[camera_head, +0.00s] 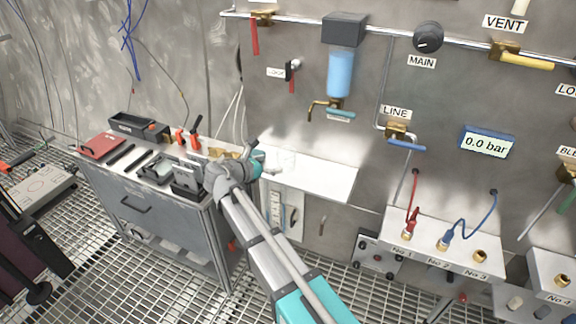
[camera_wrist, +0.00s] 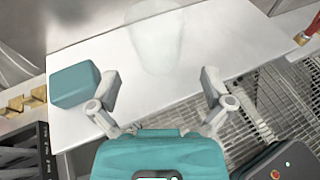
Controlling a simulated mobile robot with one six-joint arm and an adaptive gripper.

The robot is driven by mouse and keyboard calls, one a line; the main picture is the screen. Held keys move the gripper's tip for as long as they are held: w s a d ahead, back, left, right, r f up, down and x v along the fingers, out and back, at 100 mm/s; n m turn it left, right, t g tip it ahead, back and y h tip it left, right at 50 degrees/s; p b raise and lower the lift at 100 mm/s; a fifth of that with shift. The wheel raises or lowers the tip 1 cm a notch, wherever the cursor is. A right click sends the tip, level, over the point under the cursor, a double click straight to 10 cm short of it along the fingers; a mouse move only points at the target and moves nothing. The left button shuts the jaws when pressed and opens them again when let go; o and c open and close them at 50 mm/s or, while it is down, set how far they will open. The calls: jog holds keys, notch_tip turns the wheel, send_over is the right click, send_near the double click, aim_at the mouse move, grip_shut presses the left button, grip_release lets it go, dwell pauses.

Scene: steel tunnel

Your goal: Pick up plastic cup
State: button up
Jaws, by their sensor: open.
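The plastic cup (camera_wrist: 157,42) is pale and translucent in the wrist view, near the top middle, on a white shelf (camera_wrist: 100,60). Its outline is faint against the white. In the head view the cup (camera_head: 287,159) is only a faint shape on the shelf (camera_head: 325,180), just right of my wrist. My gripper (camera_wrist: 158,80) is open in the wrist view, with its two fingers spread wide and nothing between them. The cup lies beyond the fingertips, roughly centred on the gap, and apart from them. In the head view my gripper's fingers are hard to make out.
A teal block (camera_wrist: 75,84) shows left of my fingers in the wrist view. A grey cabinet (camera_head: 170,235) with tools stands left of the shelf. A blue filter (camera_head: 341,72) and a valve labelled LINE (camera_head: 397,132) are on the wall above. The shelf's right part is clear.

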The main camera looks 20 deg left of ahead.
aim_at(280, 159)
jog(key=shift+x, duration=1)
jog(key=shift+w, duration=0.1)
jog(key=shift+b+x, duration=0.85)
jog(key=shift+x, duration=1.7)
jog(key=shift+a, duration=0.15)
jog(key=c, duration=0.9)
jog(key=shift+r, duration=0.25)
